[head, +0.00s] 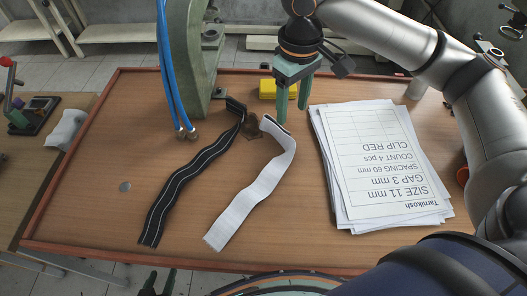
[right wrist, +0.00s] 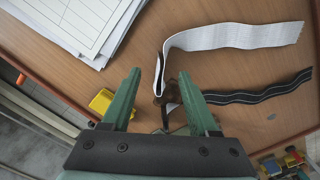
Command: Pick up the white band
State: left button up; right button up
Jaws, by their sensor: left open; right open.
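The white band (head: 247,198) lies on the wooden table, its far end bent and standing up by a small dark brown piece (head: 252,127). In the right wrist view the white band (right wrist: 235,38) runs to the upper right, its raised end ahead of the fingertips. My right gripper (head: 292,104) is open and empty, above the table just beyond and right of the band's far end. It also shows in the right wrist view (right wrist: 163,82), with its green fingers spread and the raised end between their lines. My left gripper (head: 158,277) is open at the bottom edge, mostly cut off.
A black band (head: 190,165) with pale lines lies left of the white one. A green machine column (head: 190,60) with blue hoses stands behind. A yellow block (head: 267,89) lies near the right gripper. A stack of printed sheets (head: 385,165) covers the right side.

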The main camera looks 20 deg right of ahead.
aim_at(289, 137)
jog(key=f, duration=0.9)
jog(key=shift+s+a+f+b, duration=0.15)
jog(key=shift+s+f+b, duration=0.15)
jog(key=shift+b, duration=0.1)
grip_shut()
